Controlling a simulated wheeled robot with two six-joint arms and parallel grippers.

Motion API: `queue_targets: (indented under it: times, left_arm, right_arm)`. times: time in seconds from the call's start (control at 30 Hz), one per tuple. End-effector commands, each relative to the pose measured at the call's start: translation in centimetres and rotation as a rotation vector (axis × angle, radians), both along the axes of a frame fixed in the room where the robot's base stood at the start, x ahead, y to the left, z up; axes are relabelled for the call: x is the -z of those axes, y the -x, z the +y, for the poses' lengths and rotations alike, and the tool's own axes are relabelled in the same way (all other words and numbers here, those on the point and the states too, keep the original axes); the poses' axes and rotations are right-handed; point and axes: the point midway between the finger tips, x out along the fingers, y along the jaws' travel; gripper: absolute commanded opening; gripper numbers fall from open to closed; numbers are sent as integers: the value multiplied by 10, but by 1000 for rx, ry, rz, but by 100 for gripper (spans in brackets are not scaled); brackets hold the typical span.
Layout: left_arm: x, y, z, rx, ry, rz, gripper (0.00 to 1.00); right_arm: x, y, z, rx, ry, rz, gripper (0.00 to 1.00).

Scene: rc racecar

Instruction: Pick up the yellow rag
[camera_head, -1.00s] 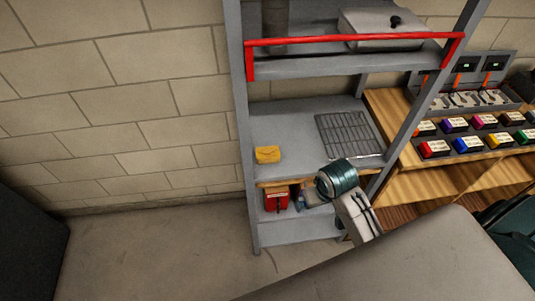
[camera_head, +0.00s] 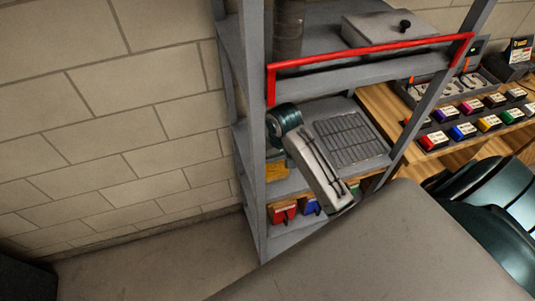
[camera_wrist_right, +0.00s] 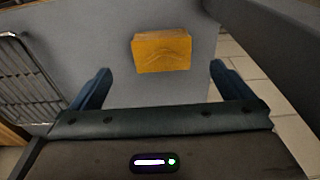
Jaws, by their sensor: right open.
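The folded yellow rag (camera_head: 277,172) lies on the grey middle shelf (camera_head: 300,177), partly hidden in the head view by my right arm and the front post. In the right wrist view the rag (camera_wrist_right: 161,50) is fully visible, flat and roughly rectangular. My right gripper (camera_wrist_right: 160,68) is open and empty, with one finger to each side of the rag's width. The rag is ahead of the fingertips, and I see no contact. In the head view my right arm reaches over the shelf and its fingers are hidden. My left gripper is not in view.
A grey post (camera_head: 254,150) stands close at the left, and a red bar (camera_head: 372,53) crosses the shelf above. Red and blue boxes (camera_head: 283,213) sit below. The shelf around the rag is clear.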

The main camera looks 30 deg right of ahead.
Motion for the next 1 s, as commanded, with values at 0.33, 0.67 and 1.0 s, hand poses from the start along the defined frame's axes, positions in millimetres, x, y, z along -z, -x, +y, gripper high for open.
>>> queue_targets:
  times: [0.33, 0.67, 1.0]
  left_arm:
    - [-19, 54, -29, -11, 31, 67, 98]
    - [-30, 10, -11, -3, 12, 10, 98]
    - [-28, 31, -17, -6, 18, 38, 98]
  right_arm:
    - [34, -11, 0, 0, -1, 4, 100]
    - [65, -16, 0, -1, -1, -1, 100]
    - [65, -16, 0, -1, -1, -1, 63]
